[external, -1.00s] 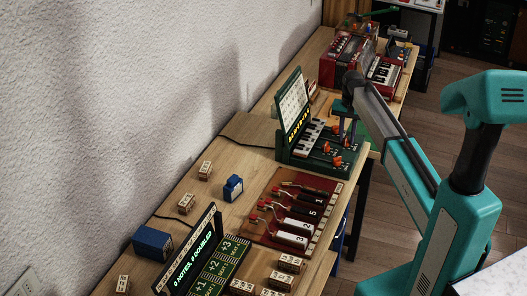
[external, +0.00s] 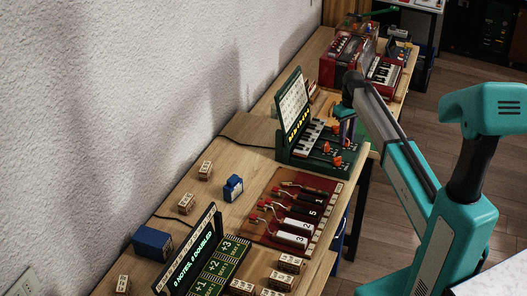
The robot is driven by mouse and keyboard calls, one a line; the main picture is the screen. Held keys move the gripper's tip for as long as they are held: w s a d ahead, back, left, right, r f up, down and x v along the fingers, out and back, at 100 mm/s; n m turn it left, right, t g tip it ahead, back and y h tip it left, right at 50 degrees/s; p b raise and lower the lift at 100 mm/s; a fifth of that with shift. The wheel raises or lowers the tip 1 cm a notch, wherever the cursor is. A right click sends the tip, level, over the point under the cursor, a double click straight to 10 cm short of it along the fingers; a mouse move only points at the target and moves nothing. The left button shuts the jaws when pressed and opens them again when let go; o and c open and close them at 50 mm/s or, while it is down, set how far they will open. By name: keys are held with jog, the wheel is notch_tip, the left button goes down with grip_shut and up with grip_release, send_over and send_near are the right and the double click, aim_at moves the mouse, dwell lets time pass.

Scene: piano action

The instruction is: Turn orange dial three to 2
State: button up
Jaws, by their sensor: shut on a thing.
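The green piano device (external: 296,160) stands on the wooden table with an upright panel (external: 293,108), a small keyboard (external: 308,136) and orange dials. One orange dial (external: 326,147) and another nearer one (external: 337,161) show in front of the keyboard. My gripper (external: 344,138) points down over the far right part of the device. It is shut on an orange dial there, which its fingers mostly hide. The dial numbers and its pointer setting are too small to read.
A red board (external: 262,232) with numbered black and white keys lies nearer on the table. A green display (external: 195,258) and several small wooden blocks stand in front. A red accordion-like box (external: 342,60) stands farther back. The floor at right is clear.

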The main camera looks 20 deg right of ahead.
jog(key=n, duration=0.7)
jog(key=shift+b, duration=0.4)
jog(key=o, duration=1)
jog(key=shift+o, duration=0.2)
jog(key=shift+r, duration=0.2)
notch_tip(320, 180, up, 14)
jog(key=b, duration=0.3)
jog(key=shift+f, duration=0.25)
